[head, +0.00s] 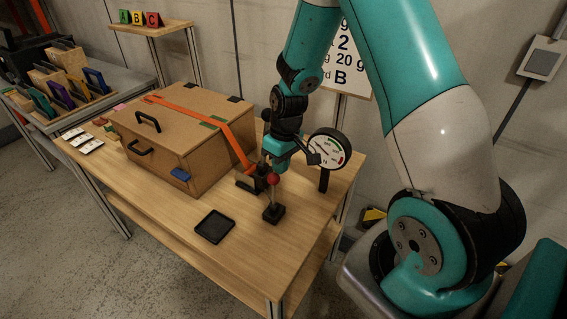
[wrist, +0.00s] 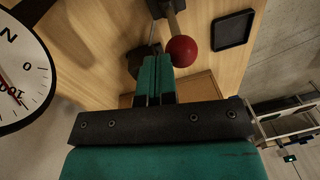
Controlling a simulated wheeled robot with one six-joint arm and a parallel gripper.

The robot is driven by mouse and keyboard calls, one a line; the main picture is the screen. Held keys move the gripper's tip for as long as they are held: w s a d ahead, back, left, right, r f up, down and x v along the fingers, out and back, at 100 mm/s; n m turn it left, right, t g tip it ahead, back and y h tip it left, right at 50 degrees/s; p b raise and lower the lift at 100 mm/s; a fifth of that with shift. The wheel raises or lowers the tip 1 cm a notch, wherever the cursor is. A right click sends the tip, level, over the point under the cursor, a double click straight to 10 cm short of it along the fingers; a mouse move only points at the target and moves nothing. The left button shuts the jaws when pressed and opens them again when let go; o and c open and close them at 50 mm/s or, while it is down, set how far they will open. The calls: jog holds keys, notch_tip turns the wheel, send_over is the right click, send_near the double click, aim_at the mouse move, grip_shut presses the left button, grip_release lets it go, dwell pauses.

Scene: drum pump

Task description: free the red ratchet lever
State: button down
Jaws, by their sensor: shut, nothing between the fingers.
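A red ball knob (head: 272,178) tops a thin upright rod over a small black base on the table. In the wrist view the red knob (wrist: 181,51) sits just beside my fingertips; I cannot tell whether they touch. My gripper (wrist: 156,60) is shut and empty, and in the head view my gripper (head: 264,168) points down by the knob. An orange strap (head: 235,145) crosses the lidded brown box (head: 200,165) and runs down to a dark fitting (head: 250,186) near my gripper. My gripper partly hides this fitting, so its lever is unclear.
A round dial gauge (head: 328,150) stands close to the right of my gripper and also shows in the wrist view (wrist: 15,75). A black tray (head: 214,227) lies on the wooden table (head: 165,205) in front of the box. The table's front left is mostly clear.

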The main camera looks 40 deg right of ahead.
jog(key=s+a+f+t+h+b, duration=0.1)
jog(key=s+a+h+b, duration=0.1)
jog(key=a+h+b, duration=0.1)
jog(key=s+a+f+t+h+b, duration=0.2)
jog(key=a+h, duration=0.3)
jog(key=a, duration=0.3)
jog(key=shift+b, duration=0.6)
jog(key=shift+s+a+f, duration=0.1)
jog(key=shift+a+f, duration=0.05)
jog(key=shift+a, duration=0.05)
jog(key=p+v, duration=0.6)
jog(key=v, duration=0.4)
jog(key=shift+a+p, duration=0.3)
jog(key=shift+p, duration=0.1)
jog(key=shift+f, duration=0.15)
